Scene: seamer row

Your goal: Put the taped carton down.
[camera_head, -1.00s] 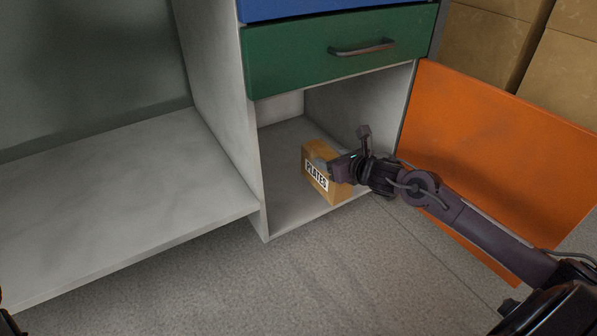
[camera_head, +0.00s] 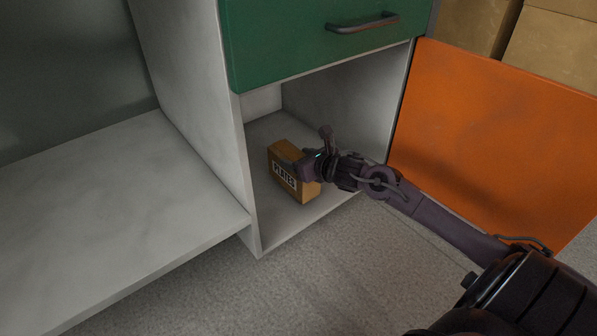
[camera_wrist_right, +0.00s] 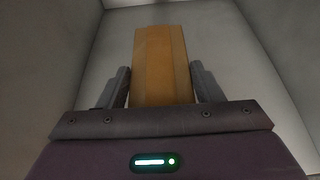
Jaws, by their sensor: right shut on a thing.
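The taped carton (camera_head: 285,178) is a small brown box with a white label reading PLATES. It is inside the open lower compartment of the cabinet, close to the compartment floor (camera_head: 268,222); I cannot tell whether it touches it. My right gripper (camera_head: 303,166) is shut on the carton from the right side. In the right wrist view the carton (camera_wrist_right: 161,65), with a tape strip along it, sits between the two fingers (camera_wrist_right: 162,88). My left gripper does not show.
The orange door (camera_head: 490,140) stands open on the right. A green drawer (camera_head: 300,45) with a dark handle is above the compartment. A pale shelf (camera_head: 110,200) lies to the left. Stacked cardboard boxes (camera_head: 545,45) stand at the back right.

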